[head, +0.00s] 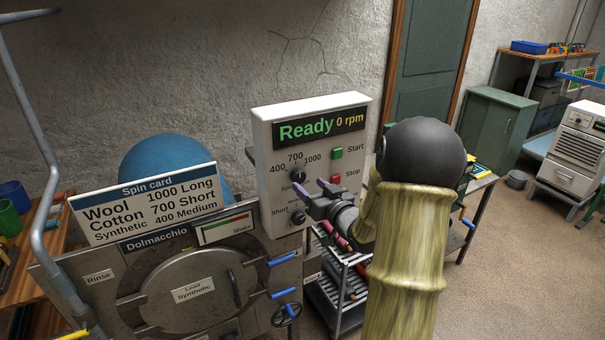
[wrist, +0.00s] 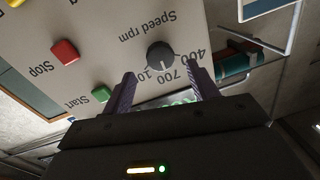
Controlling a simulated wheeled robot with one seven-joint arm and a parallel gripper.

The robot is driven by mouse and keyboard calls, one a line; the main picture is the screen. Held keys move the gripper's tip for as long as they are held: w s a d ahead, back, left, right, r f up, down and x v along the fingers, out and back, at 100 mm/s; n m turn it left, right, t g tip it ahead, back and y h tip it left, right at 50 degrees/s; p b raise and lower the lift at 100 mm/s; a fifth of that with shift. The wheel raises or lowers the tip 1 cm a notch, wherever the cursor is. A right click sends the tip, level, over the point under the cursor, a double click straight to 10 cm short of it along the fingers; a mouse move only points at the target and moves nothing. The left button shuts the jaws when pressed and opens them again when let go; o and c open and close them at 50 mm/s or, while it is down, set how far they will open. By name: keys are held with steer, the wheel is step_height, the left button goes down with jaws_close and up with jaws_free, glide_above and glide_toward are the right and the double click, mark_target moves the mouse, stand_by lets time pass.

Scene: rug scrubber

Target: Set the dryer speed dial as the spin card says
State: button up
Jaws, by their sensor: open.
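The spin card (head: 142,203) reads Wool 1000 Long, Cotton 700 Short, Synthetic 400 Medium. A label on the round door (head: 193,289) reads Load Synthetic. The black speed dial (head: 297,174) is on the white control panel (head: 264,150), below the marks 400, 700 and 1000. In the wrist view the speed dial (wrist: 160,56) appears upside down, its white mark toward the numbers, near 700; the exact setting is unclear. My gripper (head: 312,189) is open and empty in front of the panel. In the wrist view its fingertips (wrist: 161,76) are spread, the dial apparently just beyond them.
The display (head: 320,127) reads Ready 0 rpm. The green Start button (head: 337,153) and red Stop button (head: 336,178) are right of the dial. A lower dial (head: 298,216) sits near my gripper, marked Short. A wheeled rack (head: 340,290) stands below.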

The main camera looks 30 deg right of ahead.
mark_target(301, 178)
steer(key=w, duration=0.1)
steer(key=w+p, duration=0.1)
steer(key=w, duration=0.2)
steer(key=shift+w+a+p, duration=0.25)
steer(key=shift+w+p, duration=0.05)
steer(key=shift+w, duration=0.1)
steer(key=c, duration=1)
